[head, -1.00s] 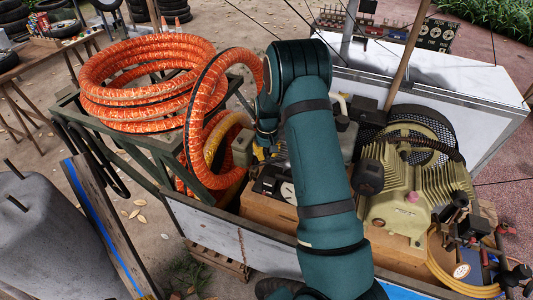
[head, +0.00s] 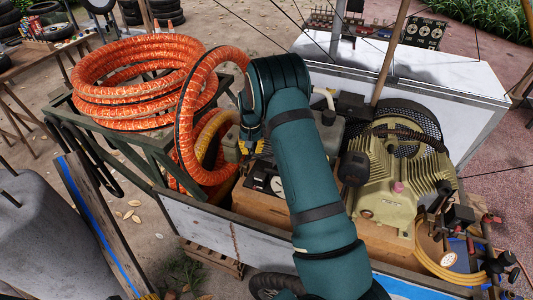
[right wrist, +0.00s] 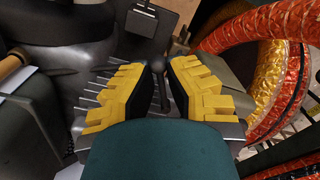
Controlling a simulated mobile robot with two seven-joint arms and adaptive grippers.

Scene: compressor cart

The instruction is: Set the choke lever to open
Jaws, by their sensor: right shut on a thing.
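My right gripper (head: 252,148) reaches down over the engine on the cart, just right of the orange hose loop; its arm hides part of the engine. In the right wrist view, its yellow fingers with dark pads (right wrist: 162,82) come close together at a small dark round knob (right wrist: 158,71), which looks like the end of the choke lever. The gripper is shut on it. The rest of the lever is mostly hidden, and its setting cannot be told. My left gripper is not in view.
Coiled orange hose (head: 135,85) rests on a green metal frame left of the gripper. The finned compressor (head: 395,180) stands to the right, with a wooden pole (head: 392,55) behind it. A gauge panel (head: 265,180) lies just below the gripper.

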